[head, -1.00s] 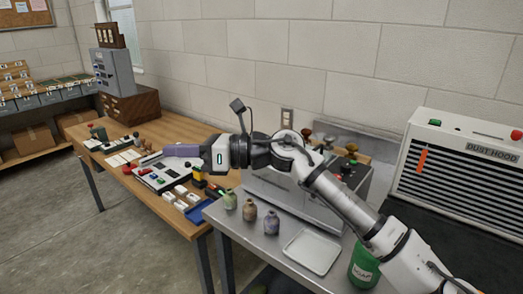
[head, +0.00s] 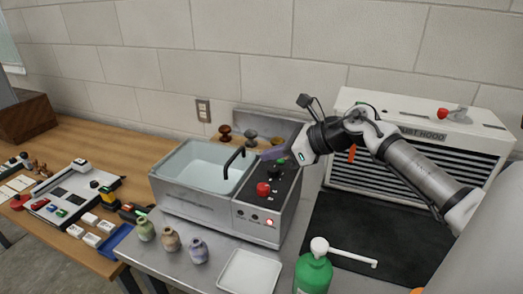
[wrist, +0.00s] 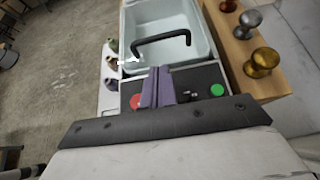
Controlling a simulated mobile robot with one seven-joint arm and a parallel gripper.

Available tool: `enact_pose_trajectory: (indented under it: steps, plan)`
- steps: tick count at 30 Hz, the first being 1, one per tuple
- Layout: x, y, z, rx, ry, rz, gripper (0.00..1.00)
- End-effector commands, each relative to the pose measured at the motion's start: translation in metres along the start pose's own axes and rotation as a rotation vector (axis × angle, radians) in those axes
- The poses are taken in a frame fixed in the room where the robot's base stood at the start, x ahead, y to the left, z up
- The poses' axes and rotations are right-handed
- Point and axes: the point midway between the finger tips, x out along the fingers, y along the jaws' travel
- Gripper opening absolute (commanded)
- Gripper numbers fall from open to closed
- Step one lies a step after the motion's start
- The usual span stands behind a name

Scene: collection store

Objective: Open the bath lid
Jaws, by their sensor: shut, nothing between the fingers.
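The bath (head: 195,205) is a steel box on the metal bench, with a control panel at its right end. Its pale blue basin (head: 200,172) shows from above, also in the wrist view (wrist: 165,18). A black arched handle (head: 233,163) spans the basin's panel end; it is also in the wrist view (wrist: 160,38). I cannot tell whether a clear lid lies under it. My gripper (head: 268,154) has purple fingers, shut and empty, above the panel and right of the handle. In the wrist view the fingers (wrist: 158,85) point toward the handle, apart from it.
A red knob (head: 263,188) and a green button (wrist: 217,90) are on the panel. Knobbed stoppers (head: 250,135) stand behind the bath. Several small jars (head: 171,240), a white tray (head: 250,275) and a green bottle (head: 313,272) stand in front. The dust hood (head: 420,150) is at right.

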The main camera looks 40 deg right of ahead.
Motion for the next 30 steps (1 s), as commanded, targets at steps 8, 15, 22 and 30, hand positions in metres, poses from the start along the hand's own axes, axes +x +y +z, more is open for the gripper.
enact_pose_trajectory:
  steps: [8,15,22,30]
  plan:
    - [0.050,0.001,0.005,0.000,0.000,0.004,0.00]
    - [0.080,0.001,0.003,0.001,-0.001,0.002,0.00]
    - [0.086,0.001,0.001,0.001,-0.002,0.000,0.00]
    - [0.084,0.000,0.001,0.001,-0.002,0.000,0.00]
